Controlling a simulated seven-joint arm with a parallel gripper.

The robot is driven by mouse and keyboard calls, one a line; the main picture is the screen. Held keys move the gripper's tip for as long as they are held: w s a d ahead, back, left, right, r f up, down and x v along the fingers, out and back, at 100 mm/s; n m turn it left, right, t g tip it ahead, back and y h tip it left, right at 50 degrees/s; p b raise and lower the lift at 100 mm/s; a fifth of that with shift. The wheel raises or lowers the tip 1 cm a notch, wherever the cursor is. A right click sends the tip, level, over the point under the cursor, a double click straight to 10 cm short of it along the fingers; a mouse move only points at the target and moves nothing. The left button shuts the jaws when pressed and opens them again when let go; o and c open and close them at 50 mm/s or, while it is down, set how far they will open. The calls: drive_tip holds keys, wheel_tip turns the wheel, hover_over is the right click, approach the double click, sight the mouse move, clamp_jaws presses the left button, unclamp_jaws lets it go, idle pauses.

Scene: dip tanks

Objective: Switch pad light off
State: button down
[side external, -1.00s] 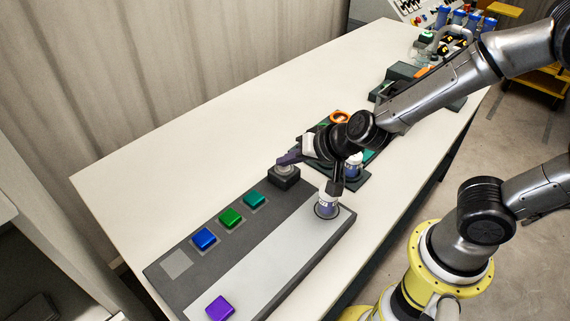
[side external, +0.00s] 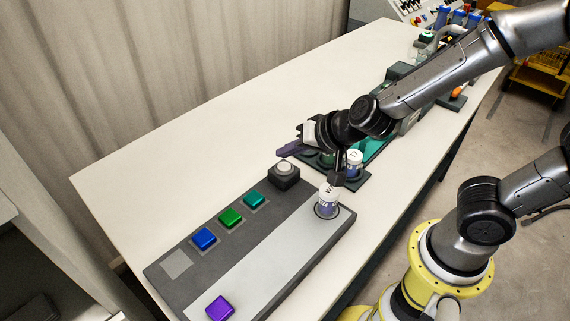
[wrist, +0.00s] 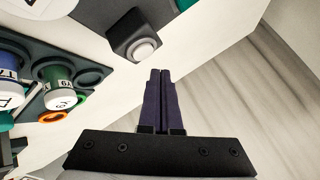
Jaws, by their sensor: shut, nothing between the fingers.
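A dark square box with a round pale grey-white button (side external: 285,168) stands at the far end of the long grey panel. The button also shows in the wrist view (wrist: 145,49), just beyond the fingertips. Its cap looks pale and shows no clear glow; I cannot tell from the frames whether a lamp is lit. My gripper (side external: 281,151) has its purple fingers shut together with nothing between them. The fingertips hang above and a little behind the button, apart from it. The shut fingers also show in the wrist view (wrist: 160,72).
The panel (side external: 262,262) carries blue (side external: 204,238), green (side external: 231,217), teal (side external: 254,199) and purple (side external: 220,307) blocks. A labelled vial (side external: 327,202) stands on its right end. A dark rack with vials (wrist: 53,75) lies beside the button box. The white table is clear at the back left.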

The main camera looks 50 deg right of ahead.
drive_tip(key=shift+r, duration=2.05)
wheel_tip(320, 180, up, 6)
drive_tip(key=t, duration=0.2)
hover_over(288, 169)
drive_tip(key=d, duration=0.3)
drive_tip(key=s+r+n+y, duration=0.2)
drive_tip(key=s+r+n, duration=0.2)
drive_tip(key=s+r, duration=0.25)
drive_tip(key=s+d+f+n+g+h, duration=0.1)
drive_tip(key=s+d+f+n+g, duration=0.1)
drive_tip(key=s, duration=0.5)
drive_tip(key=s+d+f+n+g+h, duration=0.1)
drive_tip(key=s+d+f+g+h, duration=0.1)
drive_tip(key=s, duration=0.4)
wheel_tip(288, 169, down, 2)
drive_tip(key=shift+s+d+f+n+g, duration=0.25)
drive_tip(key=shift+s+d+n+g, duration=0.15)
drive_tip(key=shift+d+g, duration=0.45)
